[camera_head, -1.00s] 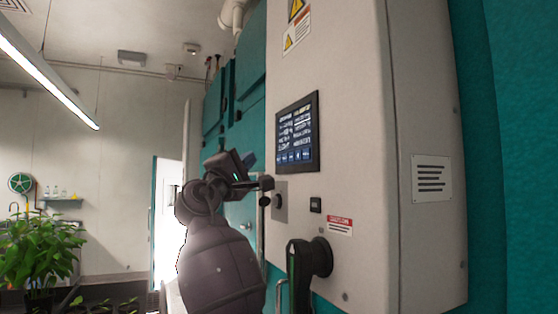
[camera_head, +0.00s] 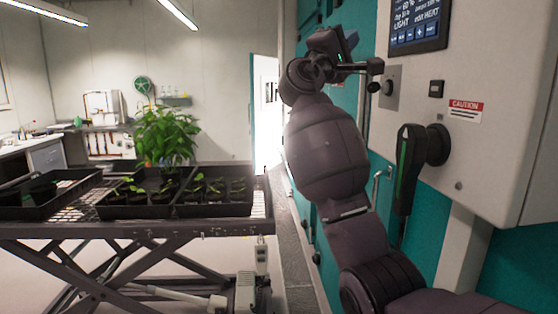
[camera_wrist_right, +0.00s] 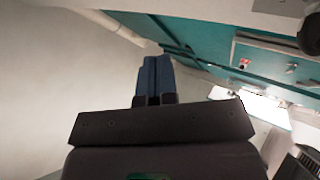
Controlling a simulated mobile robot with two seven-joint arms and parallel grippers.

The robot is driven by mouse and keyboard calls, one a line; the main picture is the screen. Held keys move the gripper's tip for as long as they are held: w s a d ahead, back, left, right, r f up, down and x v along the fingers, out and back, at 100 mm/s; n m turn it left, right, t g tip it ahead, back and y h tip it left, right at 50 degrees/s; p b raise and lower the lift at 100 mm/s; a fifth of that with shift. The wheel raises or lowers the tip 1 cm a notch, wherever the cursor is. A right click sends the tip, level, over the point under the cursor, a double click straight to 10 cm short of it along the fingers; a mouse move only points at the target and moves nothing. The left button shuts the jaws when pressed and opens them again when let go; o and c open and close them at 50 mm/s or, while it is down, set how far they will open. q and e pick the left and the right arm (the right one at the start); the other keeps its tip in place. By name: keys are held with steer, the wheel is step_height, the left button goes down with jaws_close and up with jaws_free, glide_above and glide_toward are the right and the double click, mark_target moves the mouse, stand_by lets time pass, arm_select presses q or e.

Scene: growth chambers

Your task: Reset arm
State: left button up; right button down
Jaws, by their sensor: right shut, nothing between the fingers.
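My right gripper (camera_head: 351,40) is raised in front of the teal wall, left of the control box, at the upper middle of the head view. In the right wrist view its two blue fingers (camera_wrist_right: 155,78) lie together with nothing between them. My right arm rises from the lower right of the head view to it. My left gripper is in neither current view.
The grey control box (camera_head: 490,130) has a screen (camera_head: 418,22), a small knob plate (camera_head: 390,88) and a black lever handle (camera_head: 410,165) close to my right arm. A lift table (camera_head: 60,230) with black plant trays (camera_head: 215,210) stands at left. A leafy plant (camera_head: 165,135) is behind it.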

steer(key=w+a+f+t+y, duration=0.2)
steer(key=a+f+t+y, duration=0.35)
steer(key=y, duration=0.75)
steer(key=s+d+f+m+y, duration=0.1)
steer(key=s+d+f+y, duration=0.15)
steer(key=f, duration=0.85)
steer(key=s+d+f+m+y, duration=0.1)
steer(key=d+f+y, duration=0.15)
steer(key=f, duration=0.85)
steer(key=s+d+f+m+y, duration=0.1)
steer(key=s+f+y, duration=0.15)
steer(key=f, duration=0.85)
steer(key=s+d+f+m+g, duration=0.1)
steer(key=s+d+f+g, duration=0.1)
steer(key=s+f, duration=0.6)
steer(key=s+d+f+m+g, duration=0.1)
steer(key=s+d+f+g, duration=0.2)
steer(key=f, duration=0.9)
steer(key=s+d+f+m+g, duration=0.1)
steer(key=s+d+f+g, duration=0.1)
steer(key=s+f, duration=0.7)
steer(key=s+d+f+m+g+h, duration=0.1)
steer(key=s+d+f+g, duration=0.1)
steer(key=s+f, duration=0.7)
steer(key=s, duration=0.5)
steer(key=shift+d, duration=0.35)
steer(key=shift+h, duration=0.25)
